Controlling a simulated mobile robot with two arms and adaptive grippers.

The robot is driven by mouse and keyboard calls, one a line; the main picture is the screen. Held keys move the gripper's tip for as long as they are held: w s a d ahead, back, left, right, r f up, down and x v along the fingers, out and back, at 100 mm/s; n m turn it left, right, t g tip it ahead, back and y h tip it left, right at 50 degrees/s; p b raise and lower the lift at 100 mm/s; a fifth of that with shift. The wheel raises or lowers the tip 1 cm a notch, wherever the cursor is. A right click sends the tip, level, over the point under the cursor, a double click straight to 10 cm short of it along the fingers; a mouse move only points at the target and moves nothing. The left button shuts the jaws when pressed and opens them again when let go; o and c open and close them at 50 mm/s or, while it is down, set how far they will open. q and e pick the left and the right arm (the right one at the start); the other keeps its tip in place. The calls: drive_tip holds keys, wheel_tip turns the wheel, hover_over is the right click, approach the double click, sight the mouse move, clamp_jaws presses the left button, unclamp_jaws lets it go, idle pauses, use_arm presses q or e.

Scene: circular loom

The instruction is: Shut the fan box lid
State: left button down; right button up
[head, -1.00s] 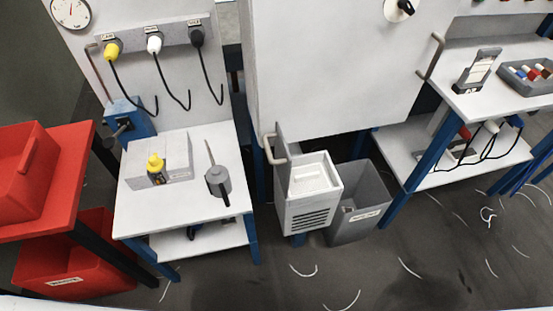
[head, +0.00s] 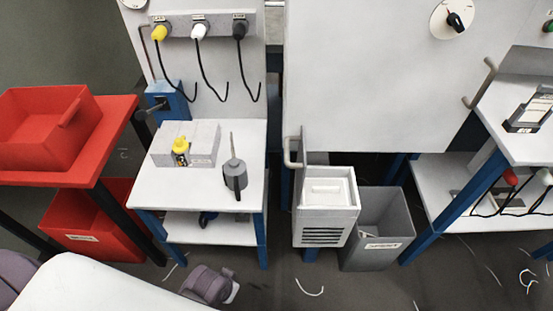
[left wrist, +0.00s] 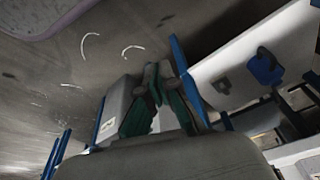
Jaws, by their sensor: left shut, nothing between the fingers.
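The fan box (head: 325,236) is a white box with dark louvre slots, hanging at the front of the big white cabinet in the head view. Its top is open, showing a pale recessed inside. Its lid (head: 302,172) stands upright along the left side, edge-on to me. A bar handle (head: 289,157) sticks out to the left of the lid. My left gripper (left wrist: 154,82) shows in the left wrist view with its green fingers together and empty. In the head view only part of my left arm shows at the lower left, apart from the box. My right gripper is out of view.
A grey bin (head: 357,248) stands right of the fan box. A red bench (head: 115,155) is farther left. Floor in front is mostly clear, with scattered strands.

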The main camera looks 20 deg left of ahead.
sight(292, 167)
use_arm(q)
drive_tip(key=w+d+r+n+t+h+b, duration=0.1)
drive_tip(key=w+d+r+n+t+h, duration=0.2)
drive_tip(key=w+r, duration=0.4)
drive_tip(key=w+d+r+n+t+h+b, duration=0.1)
drive_tip(key=w+d+r+n+t+h, duration=0.2)
drive_tip(key=w+r, duration=0.4)
drive_tip(key=w+a+r+n+t+h, duration=0.2)
drive_tip(key=w+a+r+n+t, duration=0.15)
drive_tip(key=a+n, duration=0.2)
drive_tip(key=w+a+r+n+t+h, duration=0.1)
drive_tip(key=w+a+r+n+t, duration=0.25)
drive_tip(key=a, duration=0.25)
drive_tip(key=w+d+r+p, duration=0.1)
drive_tip(key=w+d+r, duration=0.1)
drive_tip(key=w+d, duration=0.6)
drive_tip(key=shift+w+d+r+t+p, duration=0.25)
drive_tip(key=shift+w+d+t+p, duration=0.15)
drive_tip(key=shift+w, duration=0.25)
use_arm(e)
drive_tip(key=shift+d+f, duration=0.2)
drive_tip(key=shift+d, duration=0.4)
use_arm(q)
drive_tip(key=shift+r, duration=0.1)
